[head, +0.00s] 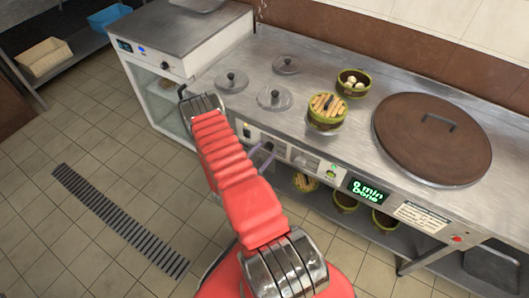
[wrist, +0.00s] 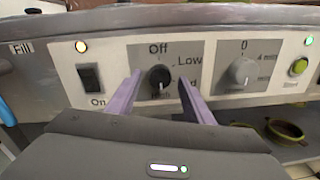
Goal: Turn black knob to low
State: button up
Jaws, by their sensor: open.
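The black knob (wrist: 160,78) is on the grey front panel in the wrist view, with "Off" above it and "Low" to its upper right. A partly hidden label ending in "d" is at its right, and another at its bottom. A light mark on the knob seems to point downward. My gripper (wrist: 160,82) is open, with one purple finger on each side of the knob and visible gaps to it. In the head view my gripper (head: 264,158) reaches the counter's front panel, where the knob is hard to make out.
A black switch (wrist: 90,78) is left of the knob, and a grey timer knob (wrist: 242,72) and green button (wrist: 298,66) are right. Above are steamer baskets (head: 327,112), metal lids (head: 274,97) and a large brown lid (head: 432,138). A shelf with baskets (head: 345,203) lies below.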

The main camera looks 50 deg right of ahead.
jog(key=c, duration=1)
jog(key=shift+c, duration=0.2)
